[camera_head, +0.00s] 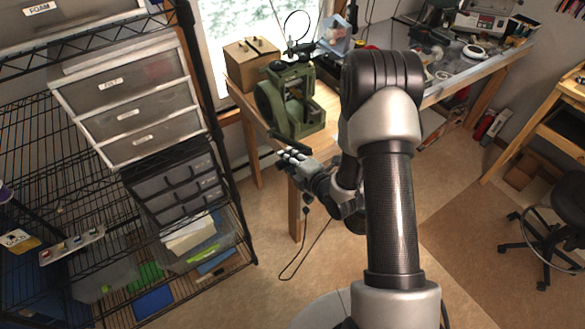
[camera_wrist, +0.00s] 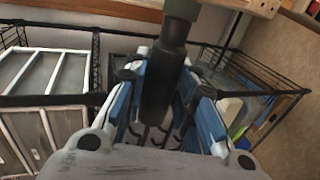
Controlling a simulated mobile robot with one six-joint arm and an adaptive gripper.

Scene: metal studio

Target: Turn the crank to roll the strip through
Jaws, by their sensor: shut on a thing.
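The green rolling mill (camera_head: 290,100) stands at the near edge of the wooden bench, beside the window. My gripper (camera_head: 291,157) is just below and in front of it, at the bench edge. In the wrist view, my gripper (camera_wrist: 162,95) has its blue-sided fingers on either side of a dark, round crank handle (camera_wrist: 164,75) and is shut on it. The handle runs up to a green end piece at the top of that view. In the head view the handle is hidden by my gripper. I cannot make out the strip.
A wire shelf with drawers (camera_head: 140,110) stands close on the left. Tools crowd the bench (camera_head: 440,93) to the right. A black stool (camera_head: 565,215) is at far right. The floor below is mostly open.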

